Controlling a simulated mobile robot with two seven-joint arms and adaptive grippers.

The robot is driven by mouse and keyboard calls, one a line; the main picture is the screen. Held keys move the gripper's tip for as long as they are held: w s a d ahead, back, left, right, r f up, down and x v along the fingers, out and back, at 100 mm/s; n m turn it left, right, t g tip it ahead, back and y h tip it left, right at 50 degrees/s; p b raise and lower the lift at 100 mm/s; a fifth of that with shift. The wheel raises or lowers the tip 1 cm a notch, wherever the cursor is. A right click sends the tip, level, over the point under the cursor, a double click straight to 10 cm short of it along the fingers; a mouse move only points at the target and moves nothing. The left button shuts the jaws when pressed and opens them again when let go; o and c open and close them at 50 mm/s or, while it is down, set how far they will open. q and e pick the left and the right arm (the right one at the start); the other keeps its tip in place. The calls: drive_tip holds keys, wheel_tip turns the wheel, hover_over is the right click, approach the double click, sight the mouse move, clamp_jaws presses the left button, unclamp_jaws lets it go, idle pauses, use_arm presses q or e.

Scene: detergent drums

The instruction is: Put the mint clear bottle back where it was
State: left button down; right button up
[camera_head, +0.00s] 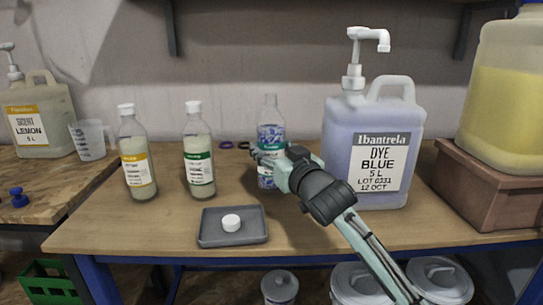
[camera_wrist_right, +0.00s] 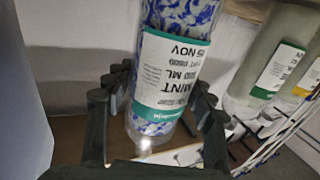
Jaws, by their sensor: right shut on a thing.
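The mint clear bottle (camera_head: 271,132) stands upright and uncapped left of the blue dye jug. Blue and white patterning shows through it, and its green-edged label reads MINT in the right wrist view (camera_wrist_right: 172,75). My right gripper (camera_head: 264,156) is shut around the bottle at label height; its dark fingers (camera_wrist_right: 155,105) lie on both sides of it. I cannot tell whether the base touches the table, and the gripper hides part of the bottle. My left gripper is not in view.
A grey tray (camera_head: 233,240) with a white cap (camera_head: 231,223) lies at the front. Two capped bottles, green-labelled (camera_head: 199,160) and yellow-labelled (camera_head: 137,165), stand left. The dye jug (camera_head: 372,150) stands close right. Dark rings (camera_head: 226,145) lie at the back.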

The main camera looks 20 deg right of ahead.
drive_tip(key=shift+f, duration=0.75)
drive_tip(key=o, duration=1.2)
drive_tip(key=shift+f, duration=0.15)
drive_tip(key=o, duration=0.4)
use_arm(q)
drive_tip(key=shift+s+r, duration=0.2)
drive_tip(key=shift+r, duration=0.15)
